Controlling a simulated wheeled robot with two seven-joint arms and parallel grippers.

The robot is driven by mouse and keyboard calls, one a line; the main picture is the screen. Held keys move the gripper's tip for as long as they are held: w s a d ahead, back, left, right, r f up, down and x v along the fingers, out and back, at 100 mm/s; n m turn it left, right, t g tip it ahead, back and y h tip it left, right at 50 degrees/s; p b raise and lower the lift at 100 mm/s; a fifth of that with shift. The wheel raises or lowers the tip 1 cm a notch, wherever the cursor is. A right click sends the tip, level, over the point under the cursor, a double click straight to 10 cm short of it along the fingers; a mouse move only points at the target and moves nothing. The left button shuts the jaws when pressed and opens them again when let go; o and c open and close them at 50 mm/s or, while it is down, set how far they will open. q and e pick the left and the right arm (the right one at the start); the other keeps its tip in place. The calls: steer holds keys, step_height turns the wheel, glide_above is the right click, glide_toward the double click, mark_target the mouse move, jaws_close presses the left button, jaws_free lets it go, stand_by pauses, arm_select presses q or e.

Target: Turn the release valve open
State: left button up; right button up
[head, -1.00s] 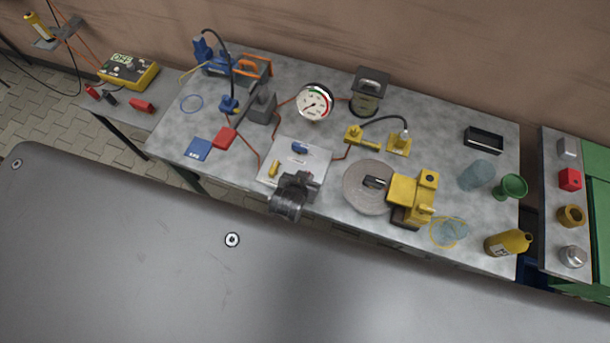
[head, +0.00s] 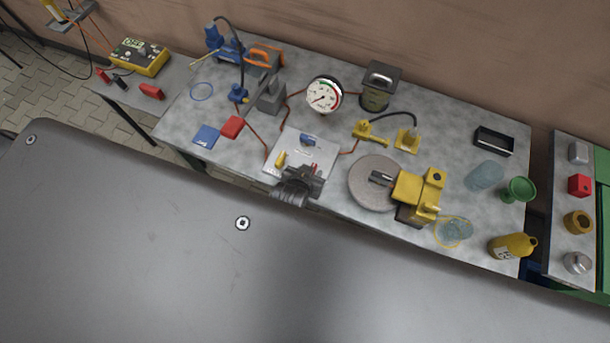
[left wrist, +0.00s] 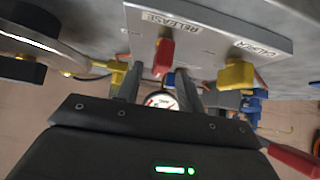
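The valve panel (head: 314,155) is a pale plate on the bench with a blue handle (head: 307,139) and a yellow handle (head: 280,160). In the left wrist view the panel (left wrist: 205,32) appears upside down. A red handle (left wrist: 164,54) sits by the RELEASE label and a yellow handle (left wrist: 236,74) by the CALIPER label. Contact cannot be told. My right gripper is not in view.
A round gauge (head: 324,96) stands behind the panel. A grey disc (head: 372,190) and yellow caliper block (head: 416,192) are to its right. A red block (head: 232,127) and blue pad (head: 206,136) lie left. A large grey surface (head: 150,235) fills the foreground.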

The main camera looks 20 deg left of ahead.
arm_select(q)
steer(key=v, duration=0.8)
steer(key=shift+p, duration=0.45)
steer(key=shift+r, duration=0.1)
steer(key=s+a+r+m+g, duration=0.1)
steer(key=s+a+r+g, duration=0.15)
steer(key=s+a, duration=0.35)
steer(key=s+a+r+g, duration=0.2)
steer(key=s+a+g, duration=0.15)
steer(key=a, duration=0.45)
step_height(320, 180, down, 33)
steer(key=s+b, duration=0.2)
steer(key=b, duration=0.4)
steer(key=s+a+f+g+b, duration=0.2)
steer(key=s+f+b, duration=0.2)
steer(key=s+f, duration=1.2)
step_height(320, 180, down, 3)
steer(key=shift+a+f+m+b, duration=0.15)
steer(key=shift+f+m+b, duration=0.05)
steer(key=shift+m+b, duration=0.2)
